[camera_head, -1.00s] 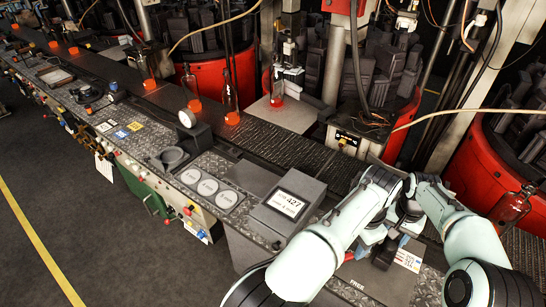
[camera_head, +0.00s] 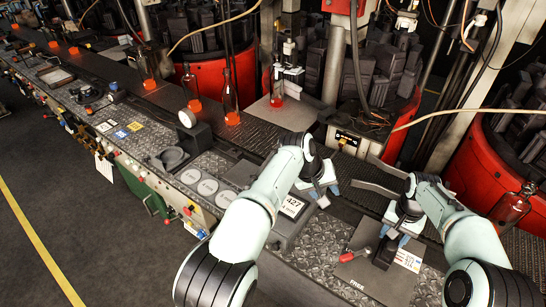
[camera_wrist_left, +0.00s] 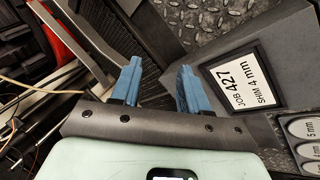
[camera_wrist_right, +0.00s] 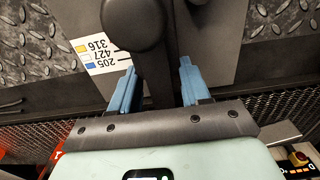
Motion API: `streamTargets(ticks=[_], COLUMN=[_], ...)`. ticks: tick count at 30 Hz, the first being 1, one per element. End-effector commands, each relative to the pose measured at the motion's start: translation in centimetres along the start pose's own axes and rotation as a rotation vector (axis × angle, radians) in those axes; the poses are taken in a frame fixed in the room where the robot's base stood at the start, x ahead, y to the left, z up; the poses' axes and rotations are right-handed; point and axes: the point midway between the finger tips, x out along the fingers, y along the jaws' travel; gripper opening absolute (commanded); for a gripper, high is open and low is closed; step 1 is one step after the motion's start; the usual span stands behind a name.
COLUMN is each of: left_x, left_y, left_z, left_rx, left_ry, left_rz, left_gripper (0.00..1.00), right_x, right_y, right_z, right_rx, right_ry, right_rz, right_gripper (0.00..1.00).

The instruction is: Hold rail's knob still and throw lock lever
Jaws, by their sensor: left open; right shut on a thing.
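My right gripper (camera_head: 396,232) is shut on the dark knob (camera_head: 384,253) of the rail, above a grey plate. In the right wrist view the knob's round dark end (camera_wrist_right: 133,25) shows, with its dark stem passing between the blue fingers (camera_wrist_right: 155,90). The lock lever (camera_head: 347,256) has a red handle and lies on the plate's left side, apart from both grippers. My left gripper (camera_head: 322,193) is open and empty, above the right side of the job display box; its spread blue fingers (camera_wrist_left: 155,85) also show in the left wrist view.
The grey display box (camera_wrist_left: 275,60) reads "JOB 427, SHIM 4 mm". A label (camera_head: 408,260) with coloured squares and numbers sits on the plate; the right wrist view shows 316, 427 and 205. "FREE" is marked near the front edge. Shim discs (camera_head: 208,187) lie left of the box.

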Motion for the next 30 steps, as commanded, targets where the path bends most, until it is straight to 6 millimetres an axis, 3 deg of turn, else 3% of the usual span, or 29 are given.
streamTargets(ticks=[1, 18, 30], left_x=[-0.1, -2.9, -5.0], left_y=[-0.9, -8.5, -13.2], left_z=[-0.9, -8.8, -12.2], left_rx=[-0.071, -0.744, -1.065], left_ry=[0.023, 0.248, 0.359], left_rz=[0.016, 0.206, 0.315], left_gripper=[0.45, 0.45, 0.45], right_x=[0.7, 0.7, 0.7], right_y=[0.1, 0.1, 0.1], right_z=[0.3, 0.3, 0.3], right_rx=[-0.002, -0.002, -0.002], right_ry=[-0.015, -0.014, -0.014], right_rz=[0.009, 0.009, 0.009], right_gripper=[0.00, 0.00, 0.00])
